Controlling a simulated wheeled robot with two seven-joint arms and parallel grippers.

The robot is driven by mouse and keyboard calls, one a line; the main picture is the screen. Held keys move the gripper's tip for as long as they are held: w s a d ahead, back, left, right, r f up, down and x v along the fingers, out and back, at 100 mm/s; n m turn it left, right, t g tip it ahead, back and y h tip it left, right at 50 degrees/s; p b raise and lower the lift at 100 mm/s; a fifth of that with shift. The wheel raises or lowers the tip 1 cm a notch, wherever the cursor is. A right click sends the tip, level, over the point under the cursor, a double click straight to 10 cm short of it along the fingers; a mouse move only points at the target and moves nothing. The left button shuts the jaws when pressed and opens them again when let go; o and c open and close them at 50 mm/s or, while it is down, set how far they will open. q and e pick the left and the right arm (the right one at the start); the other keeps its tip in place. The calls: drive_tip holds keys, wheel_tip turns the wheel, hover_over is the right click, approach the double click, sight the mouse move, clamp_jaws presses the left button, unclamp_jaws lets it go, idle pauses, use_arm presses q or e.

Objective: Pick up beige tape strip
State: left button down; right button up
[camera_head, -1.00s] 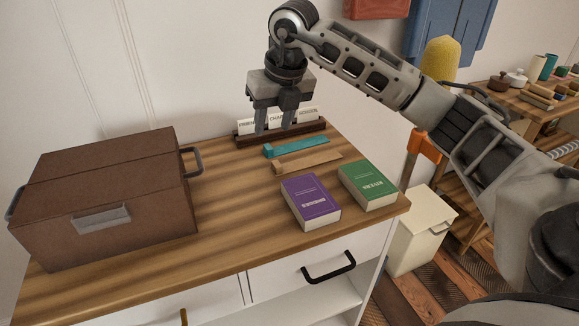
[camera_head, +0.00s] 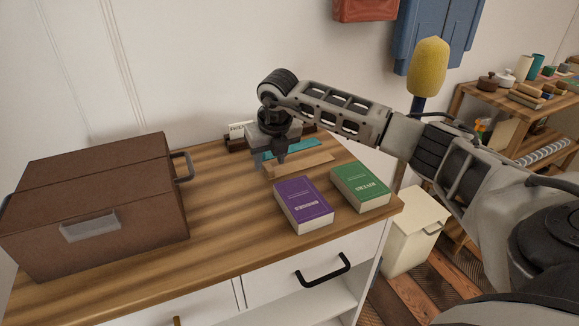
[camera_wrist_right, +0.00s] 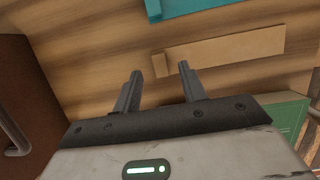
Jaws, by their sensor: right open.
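The beige tape strip (camera_head: 305,163) lies flat on the wooden top of the cabinet, between the teal strip and the books. In the right wrist view the beige strip (camera_wrist_right: 225,50) lies beyond the fingertips and mostly to their right, its left end ahead of the gap. My right gripper (camera_head: 268,164) is open and empty, pointing down at the left end of the beige strip in the head view. Its two fingers (camera_wrist_right: 160,72) are apart in the wrist view. Whether the fingertips touch the wood cannot be told. My left gripper is not in view.
A teal strip (camera_head: 292,148) lies just behind the beige one. A purple book (camera_head: 302,203) and a green book (camera_head: 360,186) lie in front. A brown box (camera_head: 95,200) stands on the left. The wood between box and books is clear.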

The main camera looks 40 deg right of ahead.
drive_tip(key=shift+x, duration=1.3)
clamp_jaws()
